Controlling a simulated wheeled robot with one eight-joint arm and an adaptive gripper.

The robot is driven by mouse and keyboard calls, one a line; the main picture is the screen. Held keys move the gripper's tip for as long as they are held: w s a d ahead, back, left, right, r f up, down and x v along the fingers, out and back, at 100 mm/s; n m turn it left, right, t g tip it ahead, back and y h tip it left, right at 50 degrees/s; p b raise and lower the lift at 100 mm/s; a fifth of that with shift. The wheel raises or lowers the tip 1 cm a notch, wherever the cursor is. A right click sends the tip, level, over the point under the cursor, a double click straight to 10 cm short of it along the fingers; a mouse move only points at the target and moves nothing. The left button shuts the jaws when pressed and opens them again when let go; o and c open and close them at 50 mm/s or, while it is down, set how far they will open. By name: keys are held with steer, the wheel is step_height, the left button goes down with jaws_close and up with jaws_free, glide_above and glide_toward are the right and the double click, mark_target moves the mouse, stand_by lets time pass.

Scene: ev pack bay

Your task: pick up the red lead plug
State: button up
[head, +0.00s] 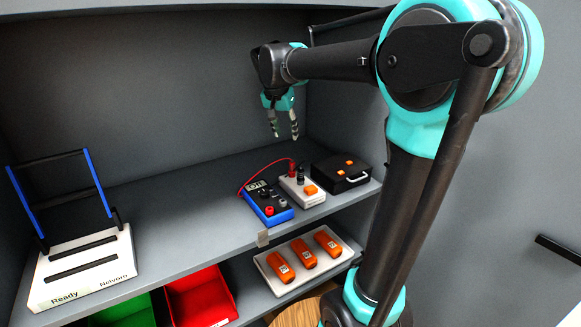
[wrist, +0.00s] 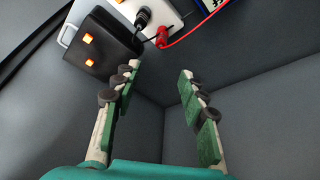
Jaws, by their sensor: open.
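The red lead plug (head: 292,170) stands in the white box (head: 305,193) on the upper shelf, with a red lead curving left from it. In the wrist view the red plug (wrist: 162,38) is near the top, just beyond the gap between my fingertips. A black plug (head: 301,174) stands right beside it, and also shows in the wrist view (wrist: 143,18). My gripper (head: 285,133) is open and empty, above the shelf and apart from the plug. In the wrist view its two fingers (wrist: 160,72) are spread wide.
A blue meter (head: 267,204) sits left of the white box, a black case (head: 341,174) right of it. A white tray of orange pieces (head: 304,262) and red (head: 201,298) and green bins are below.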

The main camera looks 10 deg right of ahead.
mark_target(292, 162)
steer(key=x, duration=1.6)
steer(key=shift+s+a+f, duration=0.15)
jaws_close()
